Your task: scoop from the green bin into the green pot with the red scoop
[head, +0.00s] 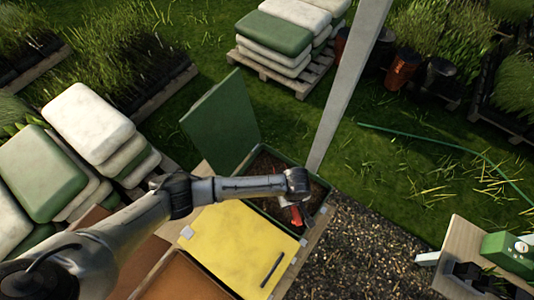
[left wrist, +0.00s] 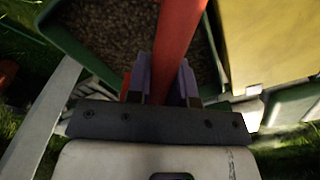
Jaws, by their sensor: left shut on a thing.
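The green bin (head: 270,224) stands in the middle of the head view with its green lid (head: 222,118) open. Brown granular contents show inside, also in the left wrist view, beside the bin's wall (left wrist: 62,42). My left gripper (left wrist: 163,80) is shut on the handle of the red scoop (left wrist: 178,35). In the head view my left arm reaches over the bin and the red scoop (head: 295,215) shows just below the wrist, over the bin's opening. The scoop's bowl is mostly hidden, so I cannot tell its load. I cannot make out the green pot. My right gripper is out of view.
A bin with a closed yellow lid (head: 240,245) adjoins the green bin. A pale post (head: 345,85) rises just behind it. A bench (head: 462,240) at the lower right holds a green device (head: 510,252) and black pots (head: 470,275). Stacked sacks (head: 88,120) stand left.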

